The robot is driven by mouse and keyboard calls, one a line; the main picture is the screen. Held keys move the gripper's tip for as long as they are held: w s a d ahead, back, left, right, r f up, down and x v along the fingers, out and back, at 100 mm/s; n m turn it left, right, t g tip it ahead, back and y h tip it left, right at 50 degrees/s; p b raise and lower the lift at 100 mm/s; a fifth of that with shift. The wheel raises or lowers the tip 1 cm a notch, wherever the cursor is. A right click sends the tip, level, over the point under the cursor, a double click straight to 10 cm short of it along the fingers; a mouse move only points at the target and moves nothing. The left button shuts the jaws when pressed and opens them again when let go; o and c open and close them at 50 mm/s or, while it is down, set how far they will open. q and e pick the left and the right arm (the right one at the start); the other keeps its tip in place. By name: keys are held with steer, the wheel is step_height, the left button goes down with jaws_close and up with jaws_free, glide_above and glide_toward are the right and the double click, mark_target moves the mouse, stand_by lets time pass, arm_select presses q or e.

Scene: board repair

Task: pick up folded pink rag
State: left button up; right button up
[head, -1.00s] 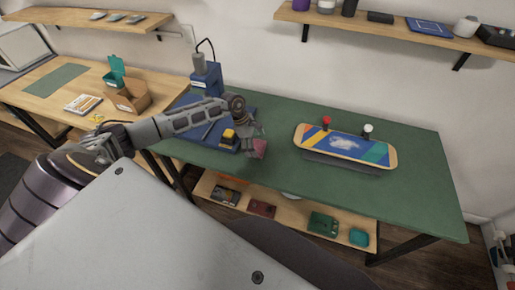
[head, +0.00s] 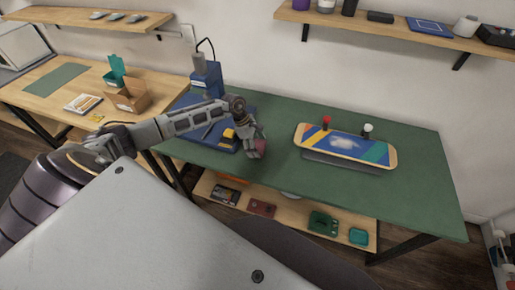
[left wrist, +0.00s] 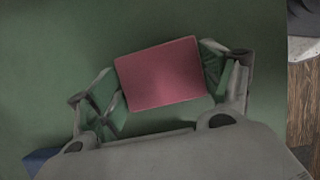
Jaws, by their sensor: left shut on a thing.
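The folded pink rag (left wrist: 162,75) is a flat rectangle in the left wrist view, between the two green-padded fingers of my left gripper (left wrist: 163,82). The fingers press on its left and right edges. In the head view the rag (head: 261,146) is mostly hidden behind my left gripper (head: 256,147), which points down at the green bench top (head: 300,180). I cannot tell whether the rag is clear of the bench top. My right gripper is out of view.
A skateboard deck (head: 368,151) stands on the green bench to the right. Green bench top lies free between rag and deck. A lower shelf (head: 285,213) holds several boxes.

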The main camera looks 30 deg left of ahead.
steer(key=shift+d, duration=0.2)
arm_select(q)
step_height(320, 180, up, 8)
steer(key=shift+r+b, duration=0.25)
steer(key=shift+b, duration=0.1)
steer(key=shift+r, duration=0.75)
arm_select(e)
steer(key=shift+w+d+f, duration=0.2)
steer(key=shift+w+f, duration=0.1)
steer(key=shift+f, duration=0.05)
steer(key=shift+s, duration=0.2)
